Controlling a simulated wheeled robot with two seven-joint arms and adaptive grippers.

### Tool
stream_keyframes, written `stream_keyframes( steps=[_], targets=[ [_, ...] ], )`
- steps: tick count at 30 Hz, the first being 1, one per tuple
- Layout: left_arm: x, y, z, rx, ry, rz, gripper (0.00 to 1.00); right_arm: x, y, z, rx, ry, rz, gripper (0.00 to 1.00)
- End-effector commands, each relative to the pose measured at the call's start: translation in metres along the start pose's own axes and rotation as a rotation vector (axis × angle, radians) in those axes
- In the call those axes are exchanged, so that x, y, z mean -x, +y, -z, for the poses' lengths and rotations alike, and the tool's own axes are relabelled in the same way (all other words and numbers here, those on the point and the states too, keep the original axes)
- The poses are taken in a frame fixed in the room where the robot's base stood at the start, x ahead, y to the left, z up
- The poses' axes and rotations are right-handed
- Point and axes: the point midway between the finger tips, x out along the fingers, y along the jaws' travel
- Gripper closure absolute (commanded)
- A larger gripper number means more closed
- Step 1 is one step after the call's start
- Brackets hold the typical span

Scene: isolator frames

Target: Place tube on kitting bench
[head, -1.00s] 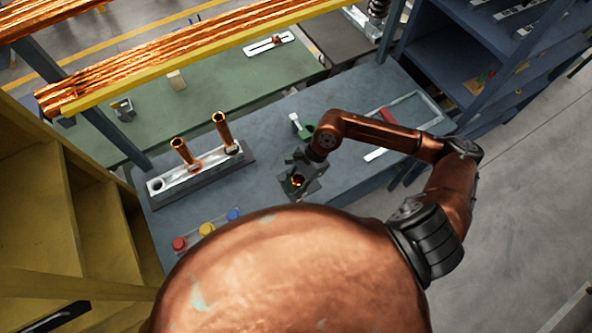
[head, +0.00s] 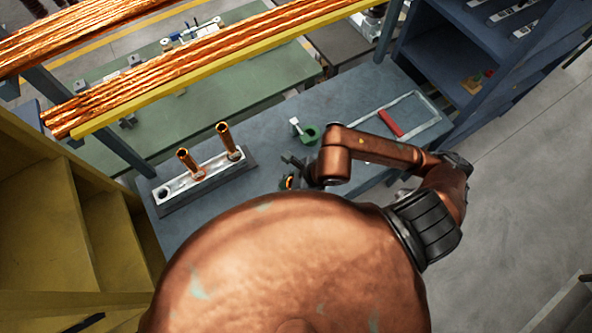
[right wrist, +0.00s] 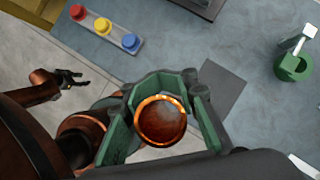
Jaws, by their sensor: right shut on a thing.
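My right gripper (head: 296,172) is shut on a copper tube (head: 287,183), near the front edge of the blue-grey bench (head: 265,165). In the right wrist view the round open end of the tube (right wrist: 160,120) sits between the green fingers (right wrist: 160,100). My body hides part of the gripper in the head view. A pale rack (head: 178,188) on the bench holds two upright copper tubes (head: 187,160) (head: 228,138), and its left hole is empty. My left gripper (right wrist: 68,79) shows small in the right wrist view, empty with its fingers apart.
A green round holder (head: 310,133) stands behind the right gripper. A rectangular frame (head: 430,122) and a red piece (head: 390,123) lie at right. A strip of coloured buttons (right wrist: 104,30) shows in the wrist view. A green bench (head: 150,130) and yellow-edged overhead beam (head: 220,62) lie beyond.

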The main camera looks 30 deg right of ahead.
Motion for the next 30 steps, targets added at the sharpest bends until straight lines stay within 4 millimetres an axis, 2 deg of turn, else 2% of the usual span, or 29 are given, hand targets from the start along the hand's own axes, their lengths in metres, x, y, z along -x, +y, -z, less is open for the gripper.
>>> stream_keyframes(
  steps=[1, 14, 22, 23, 24, 26, 30],
  targets=[
    [-0.015, 0.001, -0.002, 0.0, -0.001, 0.0, 0.6, -0.007, -0.006, 0.003, 0.003, -0.004, 0.003, 1.0],
    [-0.074, 0.003, -0.009, 0.0, -0.003, -0.001, 0.6, -0.016, -0.03, 0.009, 0.004, -0.004, 0.003, 1.0],
    [-0.111, 0.004, -0.014, 0.0, -0.005, -0.001, 0.6, -0.024, -0.052, 0.015, 0.003, -0.003, 0.002, 1.0],
    [-0.112, 0.005, -0.014, 0.0, -0.005, -0.001, 0.6, -0.025, -0.056, 0.015, 0.001, -0.001, 0.001, 1.0],
    [-0.103, 0.005, -0.013, 0.001, -0.004, -0.002, 0.6, -0.024, -0.065, 0.017, -0.007, 0.004, -0.002, 1.0],
    [-0.099, 0.005, -0.012, 0.001, -0.004, -0.002, 0.6, -0.027, -0.078, 0.019, -0.007, 0.003, 0.0, 1.0],
    [-0.094, 0.004, -0.01, 0.0, -0.001, -0.002, 0.6, -0.048, -0.095, 0.031, -0.004, 0.0, -0.003, 1.0]
  ],
)
